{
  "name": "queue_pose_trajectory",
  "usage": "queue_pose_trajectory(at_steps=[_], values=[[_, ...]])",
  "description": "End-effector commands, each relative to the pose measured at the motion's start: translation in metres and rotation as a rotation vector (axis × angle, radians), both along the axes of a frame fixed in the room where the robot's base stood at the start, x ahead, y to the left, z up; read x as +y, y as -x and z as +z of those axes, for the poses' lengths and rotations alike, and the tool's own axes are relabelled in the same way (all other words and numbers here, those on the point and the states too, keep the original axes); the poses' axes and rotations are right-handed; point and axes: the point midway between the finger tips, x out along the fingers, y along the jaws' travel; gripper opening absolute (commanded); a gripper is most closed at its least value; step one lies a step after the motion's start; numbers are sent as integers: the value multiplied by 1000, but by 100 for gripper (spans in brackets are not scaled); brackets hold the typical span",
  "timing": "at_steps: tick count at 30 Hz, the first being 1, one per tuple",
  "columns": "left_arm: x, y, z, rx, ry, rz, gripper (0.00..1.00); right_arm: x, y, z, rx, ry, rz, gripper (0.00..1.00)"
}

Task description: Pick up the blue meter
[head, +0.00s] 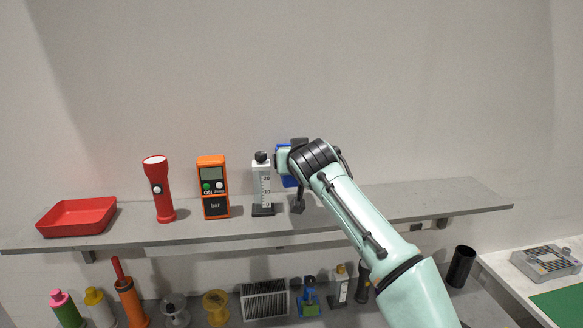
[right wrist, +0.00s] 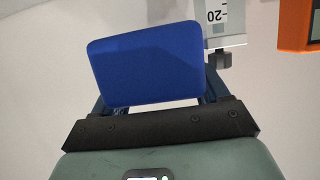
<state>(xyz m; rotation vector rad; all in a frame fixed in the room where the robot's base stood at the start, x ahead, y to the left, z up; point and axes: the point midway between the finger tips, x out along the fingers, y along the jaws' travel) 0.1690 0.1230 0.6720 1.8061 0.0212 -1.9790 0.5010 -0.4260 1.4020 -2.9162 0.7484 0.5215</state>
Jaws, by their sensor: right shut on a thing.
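The blue meter (right wrist: 147,65) fills the middle of the right wrist view, its plain blue side facing the camera. In the head view only blue edges of the meter (head: 289,181) show behind my right gripper (head: 297,172), at the shelf to the right of the white syringe-like gauge. My right gripper is shut on the meter, with dark fingers at its two sides. Whether the meter touches the shelf is hidden by the gripper and arm. My left gripper is in neither view.
The grey shelf (head: 350,208) also holds a red tray (head: 78,216), a red flashlight (head: 159,188), an orange meter (head: 212,187) and the white gauge (head: 262,184) close left of my gripper. The shelf's right end is clear. Several items stand below.

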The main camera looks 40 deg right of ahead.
Motion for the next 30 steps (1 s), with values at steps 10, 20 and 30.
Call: queue_pose_trajectory(at_steps=[10,20,30], values=[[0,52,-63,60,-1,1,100,49,91,-9,1,0,2,32],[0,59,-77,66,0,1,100,74,138,-5,1,0,-2,32],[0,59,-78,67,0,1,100,78,143,-5,2,1,-2,32]])
